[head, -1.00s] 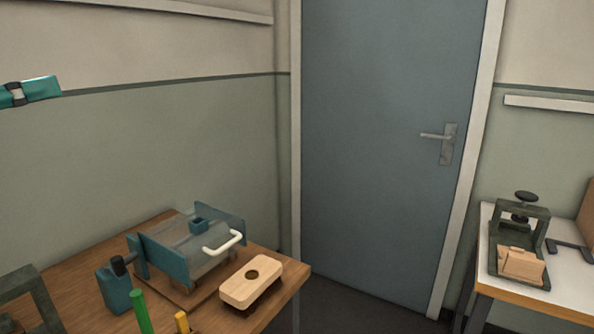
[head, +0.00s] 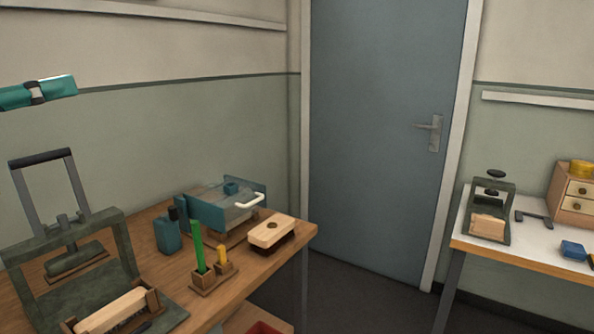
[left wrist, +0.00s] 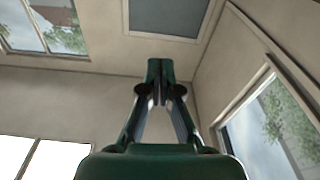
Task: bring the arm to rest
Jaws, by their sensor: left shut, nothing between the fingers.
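My left gripper (left wrist: 158,80) shows in the left wrist view with its dark green fingers together at the tips and nothing between them. It points up toward the ceiling and walls, clear of any object. In the head view a teal part of my left arm (head: 38,92) is at the left edge, in front of the wall and above the bench. I cannot make out the fingers there. My right gripper is in neither view.
A wooden bench (head: 240,285) at left bears a lever press (head: 108,230), a teal bottle (head: 167,235), a clear-covered fixture (head: 205,213) and a wooden brush (head: 270,233). A white-topped bench (head: 530,258) stands at right. Floor (head: 360,305) before the door (head: 380,130) is clear.

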